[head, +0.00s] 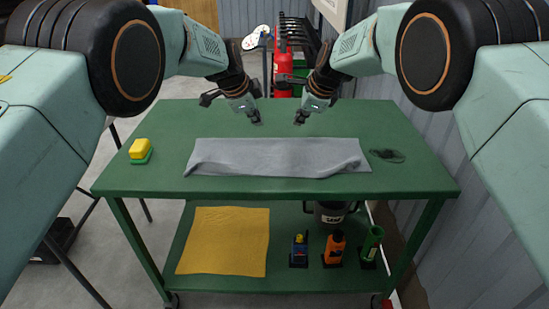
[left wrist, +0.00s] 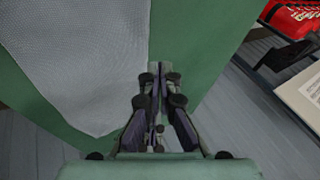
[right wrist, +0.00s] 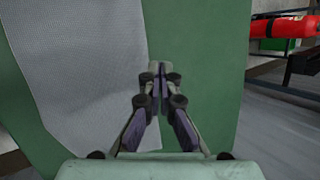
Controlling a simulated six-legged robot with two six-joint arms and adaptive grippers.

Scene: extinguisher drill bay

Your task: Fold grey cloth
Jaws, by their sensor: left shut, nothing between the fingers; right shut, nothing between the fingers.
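The grey cloth (head: 275,156) lies on the green cart top (head: 300,115) as a long, wide strip. My left gripper (head: 258,122) is shut and empty, above the cart top beyond the cloth's back edge. My right gripper (head: 299,122) is shut and empty, also beyond the back edge and a little to the right. The cloth also shows in the left wrist view (left wrist: 85,60) and in the right wrist view (right wrist: 85,70), left of the fingers in both. Neither gripper touches it.
A yellow and green sponge (head: 140,151) sits at the cart's left, and a dark mesh pad (head: 387,156) lies right of the cloth. A red extinguisher (head: 283,68) stands behind.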

